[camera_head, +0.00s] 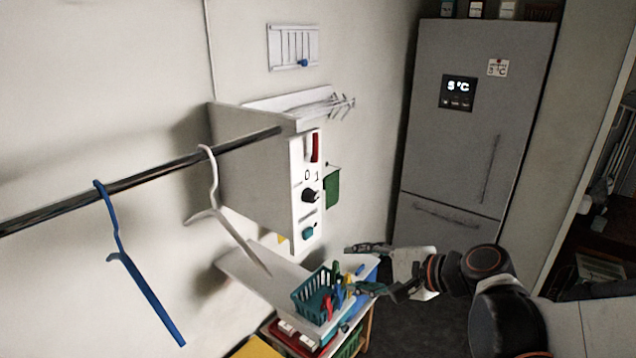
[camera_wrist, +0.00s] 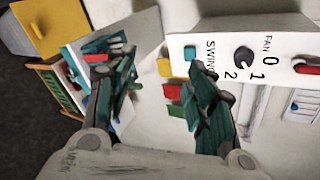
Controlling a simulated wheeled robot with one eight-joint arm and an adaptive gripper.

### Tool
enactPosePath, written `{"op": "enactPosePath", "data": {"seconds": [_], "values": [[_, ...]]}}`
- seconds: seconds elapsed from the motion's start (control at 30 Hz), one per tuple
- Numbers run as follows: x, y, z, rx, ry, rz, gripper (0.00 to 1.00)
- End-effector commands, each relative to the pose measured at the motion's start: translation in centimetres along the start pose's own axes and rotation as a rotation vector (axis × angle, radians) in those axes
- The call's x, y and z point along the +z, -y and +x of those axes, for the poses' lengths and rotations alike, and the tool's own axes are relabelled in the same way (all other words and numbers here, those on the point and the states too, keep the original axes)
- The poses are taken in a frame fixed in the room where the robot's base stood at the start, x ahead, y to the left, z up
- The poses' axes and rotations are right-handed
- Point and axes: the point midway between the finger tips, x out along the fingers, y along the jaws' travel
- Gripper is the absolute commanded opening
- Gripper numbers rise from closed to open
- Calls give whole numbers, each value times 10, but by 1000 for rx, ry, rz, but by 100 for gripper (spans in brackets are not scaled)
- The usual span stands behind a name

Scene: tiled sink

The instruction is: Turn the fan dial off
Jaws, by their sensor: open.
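The fan dial (camera_head: 309,195) is a small black knob on the white front panel (camera_head: 304,222) of a grey box on the wall. In the wrist view the dial (camera_wrist: 244,55) sits on the panel (camera_wrist: 285,52) among the marks FAN, 0, 1, 2 and SWING. Which mark it points at is too small to tell. My gripper (camera_head: 354,267) is open and empty, below and to the right of the panel. In the wrist view my gripper's fingers (camera_wrist: 158,75) are spread, left of and below the dial, not touching it.
A red switch (camera_head: 315,148) is above the dial and a teal knob (camera_head: 308,232) below it. A teal basket (camera_head: 318,299) with small things stands on a shelf below. Blue (camera_head: 135,270) and white (camera_head: 213,190) hangers hang on a rod at left. A fridge (camera_head: 468,130) stands behind.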

Motion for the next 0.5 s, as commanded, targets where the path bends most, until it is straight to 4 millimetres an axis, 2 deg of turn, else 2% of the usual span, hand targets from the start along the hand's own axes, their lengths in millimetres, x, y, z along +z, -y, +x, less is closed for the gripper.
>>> {"op": "enactPosePath", "data": {"seconds": [0.03, 0.2, 0.33, 0.5], "values": [[-2, 17, -1, -34, 24, 62, 50], [-9, 57, -1, -160, 143, 301, 50], [-15, 80, -6, -242, 236, 457, 50], [-21, 95, -12, -305, 323, 583, 50]]}}
